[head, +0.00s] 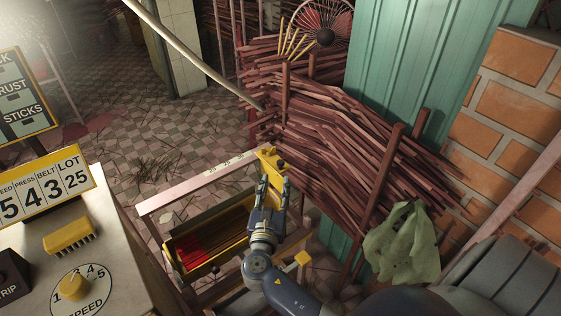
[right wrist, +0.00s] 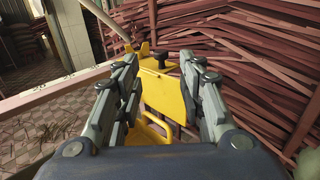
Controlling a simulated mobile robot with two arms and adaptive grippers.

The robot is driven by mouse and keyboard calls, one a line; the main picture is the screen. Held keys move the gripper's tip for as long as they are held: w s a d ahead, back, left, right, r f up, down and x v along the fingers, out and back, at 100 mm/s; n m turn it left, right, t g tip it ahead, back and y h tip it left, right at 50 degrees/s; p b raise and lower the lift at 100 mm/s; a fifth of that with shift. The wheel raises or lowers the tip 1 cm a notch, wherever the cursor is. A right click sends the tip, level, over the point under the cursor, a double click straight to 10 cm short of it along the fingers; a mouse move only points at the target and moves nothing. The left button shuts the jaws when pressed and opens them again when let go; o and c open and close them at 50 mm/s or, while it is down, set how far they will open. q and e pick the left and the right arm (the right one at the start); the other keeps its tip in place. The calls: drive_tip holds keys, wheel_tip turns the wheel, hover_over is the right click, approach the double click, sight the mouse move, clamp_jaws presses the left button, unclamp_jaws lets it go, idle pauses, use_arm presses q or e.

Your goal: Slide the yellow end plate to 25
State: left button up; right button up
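In the right wrist view the yellow end plate (right wrist: 162,92), with a dark knob on top, shows between the two spread fingers of the right gripper (right wrist: 160,66). The fingers look open, with gaps to the plate; contact cannot be told. My left gripper is not in view.
A yellow-edged tray (head: 185,262) with red sticks lies below the rail. Stacked sticks (head: 335,150) crowd behind and right; a green bag (head: 403,245) hangs right.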

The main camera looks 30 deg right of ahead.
sight(280, 164)
drive_tip(key=p+x, duration=0.1)
drive_tip(key=x, duration=0.9)
drive_tip(key=shift+w+d, duration=0.15)
drive_tip(key=shift+d, duration=0.15)
clamp_jaws()
